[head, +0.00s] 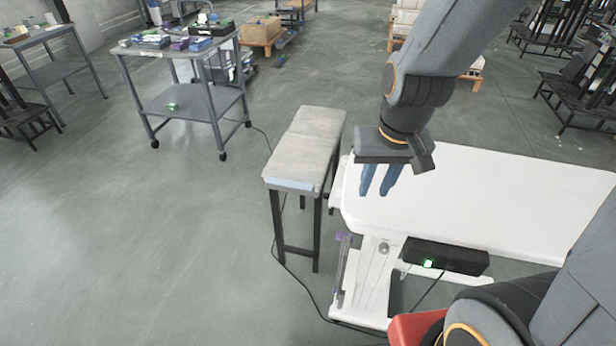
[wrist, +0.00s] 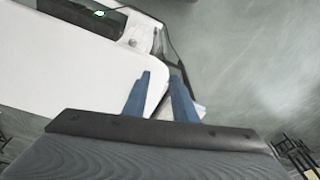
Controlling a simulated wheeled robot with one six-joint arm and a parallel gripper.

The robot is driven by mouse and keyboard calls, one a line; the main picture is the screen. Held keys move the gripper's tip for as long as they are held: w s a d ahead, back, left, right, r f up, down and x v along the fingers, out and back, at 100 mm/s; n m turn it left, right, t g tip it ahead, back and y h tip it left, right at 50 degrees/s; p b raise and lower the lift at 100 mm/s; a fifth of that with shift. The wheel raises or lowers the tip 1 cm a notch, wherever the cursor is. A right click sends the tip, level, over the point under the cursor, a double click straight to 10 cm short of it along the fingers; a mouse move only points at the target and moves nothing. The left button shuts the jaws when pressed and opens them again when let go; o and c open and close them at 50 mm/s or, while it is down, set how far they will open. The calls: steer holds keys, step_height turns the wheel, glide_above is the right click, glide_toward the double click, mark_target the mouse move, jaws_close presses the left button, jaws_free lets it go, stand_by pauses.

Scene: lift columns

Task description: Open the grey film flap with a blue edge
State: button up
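The grey film flap (head: 301,152) lies flat on top of a narrow dark-legged stand, left of the white table. Its pale blue edge (head: 290,184) faces the near end of the stand. My gripper (head: 379,194) hangs over the left part of the white table, to the right of the flap and apart from it. Its two blue fingers (wrist: 161,76) are spread with a gap between them and hold nothing. In the wrist view, a pale grey corner shows behind the right finger; I cannot tell whether it is the flap.
The white table (head: 490,200) has a clear top and stands close beside the stand. A black box (head: 447,257) with a green light sits under its near edge. A cable runs along the floor. A grey cart (head: 185,100) with boxes stands back left. Open floor lies left.

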steer(key=w+a+f+m+t+b, duration=0.45)
steer(key=w+a+f+b, duration=0.6)
steer(key=w, duration=0.35)
steer(key=m+t+b, duration=0.4)
steer(key=m+b, duration=0.2)
steer(key=b, duration=0.3)
glide_toward(288, 184)
step_height(288, 184, up, 4)
steer(key=d, duration=0.2)
steer(key=w+a+f+m+t+h+b, duration=0.3)
steer(key=f+m+t+h+b, duration=0.55)
steer(key=b, duration=0.95)
steer(key=w, duration=0.1)
steer(key=w+f+m+g+y, duration=0.1)
steer(key=w, duration=0.1)
steer(key=w+m+g+y+b, duration=0.1)
steer(key=w, duration=0.1)
steer(key=shift+d+f, duration=0.4)
jaws_close()
